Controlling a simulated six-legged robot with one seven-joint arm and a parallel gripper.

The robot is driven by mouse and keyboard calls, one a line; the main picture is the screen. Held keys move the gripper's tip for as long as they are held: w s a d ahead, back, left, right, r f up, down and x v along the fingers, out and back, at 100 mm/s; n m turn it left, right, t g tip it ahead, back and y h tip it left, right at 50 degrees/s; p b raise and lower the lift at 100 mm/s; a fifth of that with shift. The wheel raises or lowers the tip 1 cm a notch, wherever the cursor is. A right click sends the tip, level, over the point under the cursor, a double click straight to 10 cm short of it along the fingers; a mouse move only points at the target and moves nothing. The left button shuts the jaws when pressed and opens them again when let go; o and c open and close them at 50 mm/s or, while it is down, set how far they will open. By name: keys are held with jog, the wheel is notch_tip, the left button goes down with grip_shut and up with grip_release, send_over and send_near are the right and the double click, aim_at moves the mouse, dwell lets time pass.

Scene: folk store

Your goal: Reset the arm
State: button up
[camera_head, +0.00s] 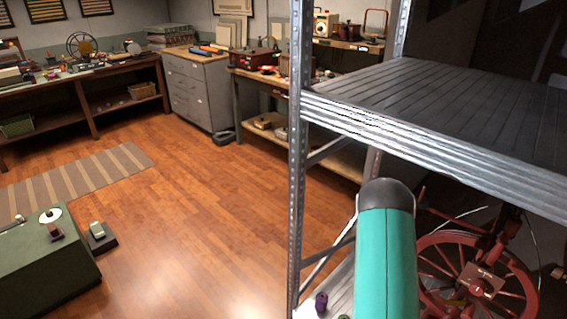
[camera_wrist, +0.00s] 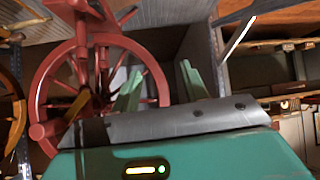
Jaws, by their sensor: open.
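My gripper (camera_wrist: 160,72) shows in the wrist view as two pale green fingers standing apart, with nothing seen between them. It points toward a red spinning wheel (camera_wrist: 40,92), whose rim and posts fill the left of that view. I cannot tell how far the fingers are from the wheel. In the head view my teal arm rises at the lower right in front of the metal shelf unit, and the gripper itself is hidden. The red wheel (camera_head: 482,281) shows there to the right of my arm, below the upper shelf board.
The grey metal shelf (camera_head: 450,95) and its upright (camera_head: 297,150) stand close to my arm. A purple spool (camera_head: 321,301) sits on the lower board. A green box (camera_head: 45,270) stands at left by a striped rug (camera_head: 85,180). The wooden floor (camera_head: 220,220) between is clear.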

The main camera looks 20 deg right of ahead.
jog(key=w+a+r+n+t+y, duration=0.1)
jog(key=w+a+r+y, duration=0.1)
jog(key=w+a+r, duration=0.45)
jog(key=w+a+r+n+y, duration=0.1)
jog(key=w+a+r, duration=0.2)
jog(key=r, duration=0.6)
jog(key=s+a+r+n+y, duration=0.2)
jog(key=a+r+n+y, duration=0.1)
jog(key=a+r, duration=1.25)
jog(key=s+a+r+n+y, duration=0.1)
jog(key=s+a+r+n, duration=0.1)
jog(key=s+a+r, duration=0.3)
jog(key=s+a+r+n+y, duration=0.1)
jog(key=s+a+r+n, duration=0.2)
jog(key=s+r, duration=0.6)
jog(key=s+a, duration=0.2)
jog(key=s, duration=0.1)
jog(key=shift+s+a+r+g, duration=0.15)
jog(key=shift+s+a+g, duration=0.2)
jog(key=shift+a+g, duration=0.05)
jog(key=shift+c, duration=0.8)
jog(key=shift+d, duration=0.2)
